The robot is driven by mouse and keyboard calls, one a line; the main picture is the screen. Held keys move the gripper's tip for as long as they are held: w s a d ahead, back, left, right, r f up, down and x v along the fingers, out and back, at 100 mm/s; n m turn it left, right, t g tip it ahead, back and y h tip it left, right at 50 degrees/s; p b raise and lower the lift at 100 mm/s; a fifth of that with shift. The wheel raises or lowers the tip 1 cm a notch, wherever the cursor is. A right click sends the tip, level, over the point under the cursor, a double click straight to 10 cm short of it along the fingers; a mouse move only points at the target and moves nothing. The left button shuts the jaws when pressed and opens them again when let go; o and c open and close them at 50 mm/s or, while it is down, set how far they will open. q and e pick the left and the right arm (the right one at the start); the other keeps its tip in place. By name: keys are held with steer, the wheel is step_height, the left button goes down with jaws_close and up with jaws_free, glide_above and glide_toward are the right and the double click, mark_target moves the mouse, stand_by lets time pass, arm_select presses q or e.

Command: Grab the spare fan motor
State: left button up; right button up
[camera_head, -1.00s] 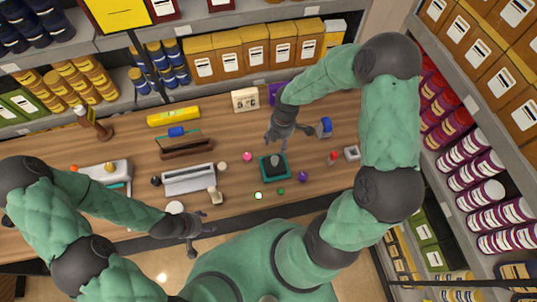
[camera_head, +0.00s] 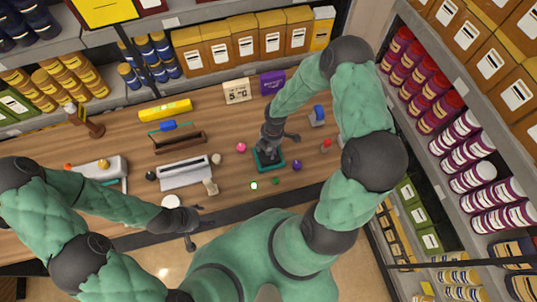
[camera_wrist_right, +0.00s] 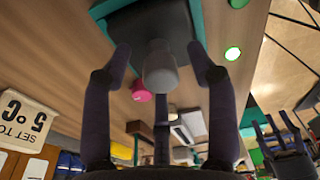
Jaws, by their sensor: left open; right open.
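A grey rounded piece, seemingly the spare fan motor, shows in the right wrist view (camera_wrist_right: 160,70), between the spread fingers of my right gripper (camera_wrist_right: 163,75). It stands on a dark pad in a teal-edged tray (camera_wrist_right: 196,18). In the head view my right gripper (camera_head: 274,140) is over the teal tray (camera_head: 281,168) and largely hides the piece. The right fingers are open around the piece; no contact is clear. My left gripper (camera_head: 192,228) is open and empty by the table's front edge.
A pink ball (camera_head: 241,147), a purple knob (camera_head: 297,165) and a green piece (camera_head: 276,181) lie near the tray. A blue item (camera_head: 317,114) and a red-topped item (camera_head: 326,145) are to the right. A grey rack (camera_head: 184,172) is to the left.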

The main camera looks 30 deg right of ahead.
jaws_close()
steer(key=shift+r, duration=0.15)
